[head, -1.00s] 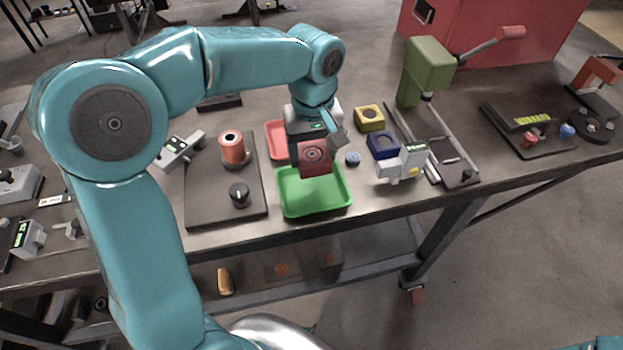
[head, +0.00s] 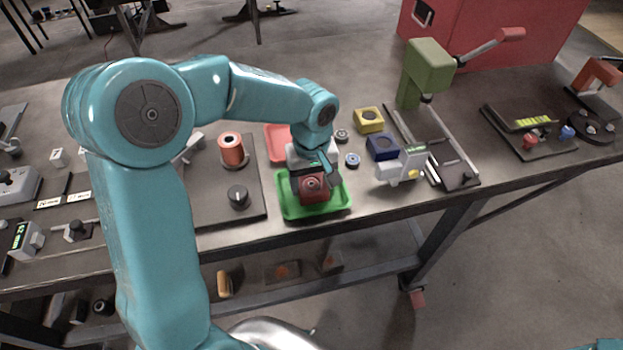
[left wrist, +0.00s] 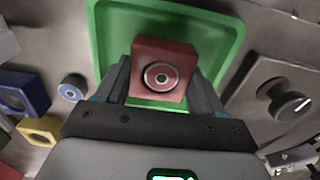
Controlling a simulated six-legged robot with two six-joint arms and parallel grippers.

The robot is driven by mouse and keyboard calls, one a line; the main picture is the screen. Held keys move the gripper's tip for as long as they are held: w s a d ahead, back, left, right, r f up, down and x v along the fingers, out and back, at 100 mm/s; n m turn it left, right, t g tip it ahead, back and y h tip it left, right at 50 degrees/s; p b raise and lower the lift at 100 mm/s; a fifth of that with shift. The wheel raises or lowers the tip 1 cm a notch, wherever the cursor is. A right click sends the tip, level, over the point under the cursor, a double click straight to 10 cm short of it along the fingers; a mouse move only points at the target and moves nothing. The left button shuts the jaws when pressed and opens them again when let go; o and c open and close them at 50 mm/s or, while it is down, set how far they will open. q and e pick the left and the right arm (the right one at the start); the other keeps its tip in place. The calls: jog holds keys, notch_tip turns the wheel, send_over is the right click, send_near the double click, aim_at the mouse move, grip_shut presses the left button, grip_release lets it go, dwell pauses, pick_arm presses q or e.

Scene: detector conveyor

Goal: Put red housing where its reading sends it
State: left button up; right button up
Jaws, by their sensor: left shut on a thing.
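The red housing (head: 313,187) is a small block with a round grey part in its face. My left gripper (head: 315,178) is shut on it and holds it at the green tray (head: 336,206). In the left wrist view the housing (left wrist: 163,68) sits between the two fingers (left wrist: 163,82), with the green tray (left wrist: 103,35) behind it. I cannot tell whether the housing touches the tray floor. A red tray (head: 276,142) lies just behind the green one, partly hidden by my arm. A grey device with a small display (head: 405,166) stands to the right. My right gripper is out of view.
A yellow housing (head: 368,120) and a blue housing (head: 382,146) stand right of the trays, near small round parts (head: 352,160). A dark plate with an orange spool (head: 231,149) and a black knob (head: 238,196) lies to the left. A green press (head: 426,72) stands at the back right.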

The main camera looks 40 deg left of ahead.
pick_arm(q)
jog(key=o, duration=1.3)
jog(key=shift+f, duration=0.1)
notch_tip(320, 180, up, 12)
jog(key=shift+r+p, duration=0.25)
jog(key=shift+p, duration=0.15)
jog(key=shift+s, duration=0.1)
